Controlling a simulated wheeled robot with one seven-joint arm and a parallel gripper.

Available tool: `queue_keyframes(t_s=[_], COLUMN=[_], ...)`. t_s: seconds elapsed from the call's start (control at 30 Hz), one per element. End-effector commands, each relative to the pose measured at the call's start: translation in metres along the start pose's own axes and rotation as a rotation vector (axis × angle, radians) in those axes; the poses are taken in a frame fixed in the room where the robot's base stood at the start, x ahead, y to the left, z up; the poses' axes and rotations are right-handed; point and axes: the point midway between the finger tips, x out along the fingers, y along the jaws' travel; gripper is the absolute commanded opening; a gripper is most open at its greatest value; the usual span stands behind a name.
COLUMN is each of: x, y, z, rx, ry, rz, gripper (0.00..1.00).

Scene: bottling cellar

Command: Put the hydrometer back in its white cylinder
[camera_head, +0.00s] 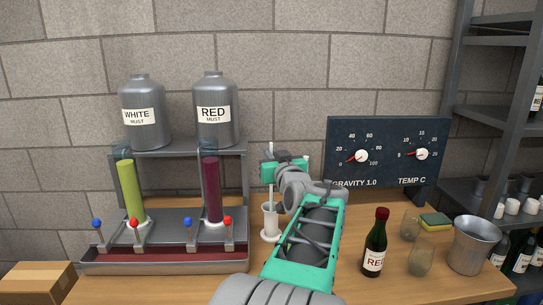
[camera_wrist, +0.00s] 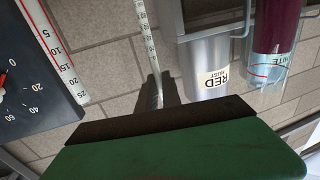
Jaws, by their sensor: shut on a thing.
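The hydrometer (camera_head: 270,184) is a thin pale rod, standing about upright in the head view. My gripper (camera_head: 274,168) is shut on its upper part. In the wrist view the hydrometer's marked stem (camera_wrist: 147,35) runs down, slightly tilted, to the dark fingers (camera_wrist: 160,88). The white cylinder (camera_head: 270,222) stands on the table on a round foot, below my gripper. The rod's lower part lines up with the cylinder's mouth in the head view. I cannot tell whether its tip is inside or in front of or behind the rim.
A dispenser stand (camera_head: 165,256) with green and dark red tubes is left of the cylinder. A wine bottle (camera_head: 375,246), glasses (camera_head: 420,258), a metal bucket (camera_head: 473,246) and a sponge (camera_head: 436,221) stand right. A dark gauge board (camera_head: 388,160) is behind; a red-marked white scale strip (camera_wrist: 50,45) shows near it.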

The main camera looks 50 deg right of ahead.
Motion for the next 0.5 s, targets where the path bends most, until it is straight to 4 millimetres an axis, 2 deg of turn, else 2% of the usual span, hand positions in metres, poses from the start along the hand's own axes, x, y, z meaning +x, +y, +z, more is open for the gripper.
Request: queue_keyframes(t_s=[0.17,0.2,0.5], x=[0.0000,0.0000,0.0000], y=[0.0000,0.0000,0.0000], z=[-0.0011,-0.0011,-0.0008], rx=[-0.001,-0.001,0.000], ry=[0.001,0.001,0.001], rz=[0.000,0.000,0.000], gripper=[0.00,0.12,0.34])
